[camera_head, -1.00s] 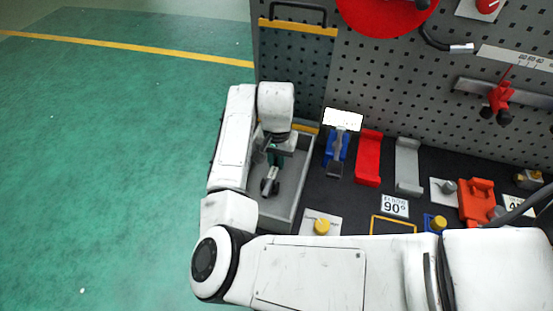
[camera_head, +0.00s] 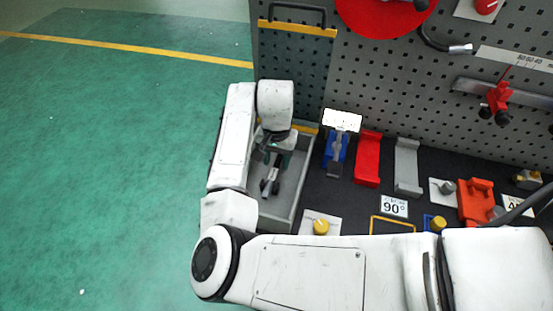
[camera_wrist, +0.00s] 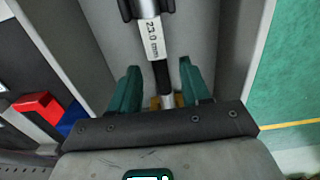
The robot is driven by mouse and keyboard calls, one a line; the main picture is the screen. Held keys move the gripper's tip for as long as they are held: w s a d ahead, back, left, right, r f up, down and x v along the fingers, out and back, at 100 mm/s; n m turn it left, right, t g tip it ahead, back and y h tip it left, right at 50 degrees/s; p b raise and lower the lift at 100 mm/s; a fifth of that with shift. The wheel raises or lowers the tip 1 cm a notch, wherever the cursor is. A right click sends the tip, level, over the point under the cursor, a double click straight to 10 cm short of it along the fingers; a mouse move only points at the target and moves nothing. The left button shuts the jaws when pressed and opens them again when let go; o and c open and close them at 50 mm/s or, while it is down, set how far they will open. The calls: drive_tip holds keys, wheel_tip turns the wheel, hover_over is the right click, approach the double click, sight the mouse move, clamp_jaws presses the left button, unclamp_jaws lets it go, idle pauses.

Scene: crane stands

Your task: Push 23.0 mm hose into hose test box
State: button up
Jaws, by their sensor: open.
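The 23.0 mm hose (camera_wrist: 152,38) shows in the wrist view with a white label reading "23.0 mm". It has black sections and a metal end, and it lies in the grey tray. My gripper (camera_wrist: 158,80) is open, with one green finger on each side of the hose's near end, apart from it. In the head view my gripper (camera_head: 274,158) is over the grey tray (camera_head: 297,205), with the hose's dark far end (camera_head: 269,187) below it. Which thing is the hose test box I cannot tell for sure; the grey tray holds the hose.
A blue clamp (camera_head: 337,150), a red block (camera_head: 368,160) and a grey block (camera_head: 407,165) stand right of the tray. A pegboard wall (camera_head: 400,85) rises behind. Open green floor (camera_head: 110,170) lies to the left.

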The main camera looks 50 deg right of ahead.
sight(276, 165)
wheel_tip(276, 165, up, 10)
drive_tip(key=b, duration=0.1)
idle(0.8)
